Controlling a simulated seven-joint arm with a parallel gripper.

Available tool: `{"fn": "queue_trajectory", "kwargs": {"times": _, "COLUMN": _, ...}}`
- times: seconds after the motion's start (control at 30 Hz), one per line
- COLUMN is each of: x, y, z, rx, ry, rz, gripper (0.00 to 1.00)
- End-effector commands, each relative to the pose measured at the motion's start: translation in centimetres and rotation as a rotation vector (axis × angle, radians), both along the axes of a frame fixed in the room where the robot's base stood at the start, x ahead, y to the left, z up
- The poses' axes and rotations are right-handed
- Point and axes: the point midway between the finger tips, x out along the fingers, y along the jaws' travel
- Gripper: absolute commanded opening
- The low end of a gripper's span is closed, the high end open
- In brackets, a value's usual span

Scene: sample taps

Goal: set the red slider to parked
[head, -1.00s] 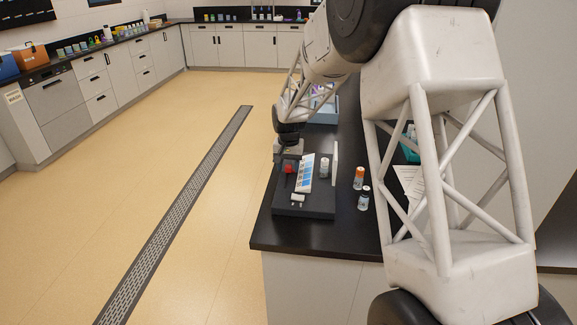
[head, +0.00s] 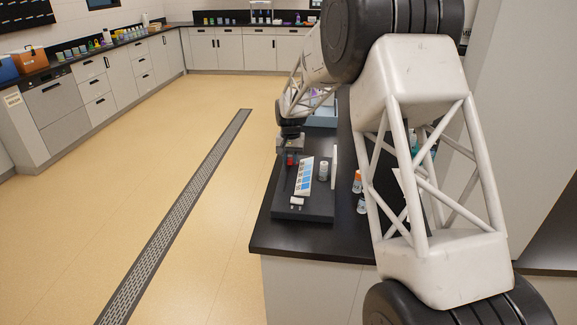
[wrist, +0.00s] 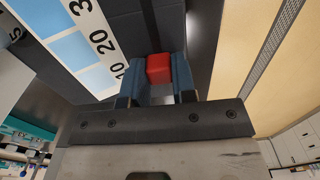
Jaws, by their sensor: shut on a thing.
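The red slider (head: 291,159) is a small red block on the dark panel (head: 318,212) on the black bench. In the wrist view the slider knob (wrist: 159,68) sits between the two blue-grey fingers of my gripper (wrist: 158,84), which is shut on it. My gripper (head: 290,157) is over the far left part of the panel in the head view. A dark groove (wrist: 149,18) runs on beyond the knob. A white scale plate (wrist: 84,40) with blue squares and the numbers 10, 20 and 30 lies beside it. I see no parked mark.
A small white-capped bottle (head: 323,170) and a white upright plate (head: 334,166) stand right of the scale. A white piece (head: 297,201) lies at the panel's near end. Orange-capped and dark-capped bottles (head: 358,182) stand beside the panel, partly behind my arm.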

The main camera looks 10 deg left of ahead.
Motion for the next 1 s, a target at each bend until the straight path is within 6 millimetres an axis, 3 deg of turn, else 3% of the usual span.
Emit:
{"fn": "queue_trajectory", "kwargs": {"times": 0.1, "x": 2.3, "y": 0.0, "z": -0.1, "rx": 0.0, "ry": 0.0, "rz": -0.001, "gripper": 0.0}}
{"fn": "queue_trajectory", "kwargs": {"times": 0.23, "x": 3.8, "y": 0.0, "z": 0.0, "rx": 0.001, "ry": -0.001, "rz": -0.001, "gripper": 0.0}}
{"fn": "queue_trajectory", "kwargs": {"times": 0.6, "x": 4.4, "y": 0.0, "z": 0.1, "rx": 0.001, "ry": -0.004, "rz": 0.0, "gripper": 0.0}}
{"fn": "queue_trajectory", "kwargs": {"times": 0.63, "x": 4.4, "y": 0.0, "z": 0.1, "rx": 0.001, "ry": -0.004, "rz": 0.0, "gripper": 0.28}}
{"fn": "queue_trajectory", "kwargs": {"times": 0.77, "x": 4.3, "y": 0.0, "z": 0.1, "rx": 0.001, "ry": -0.003, "rz": 0.0, "gripper": 0.48}}
{"fn": "queue_trajectory", "kwargs": {"times": 1.0, "x": 4.3, "y": 0.0, "z": 0.0, "rx": 0.0, "ry": -0.001, "rz": 0.0, "gripper": 0.51}}
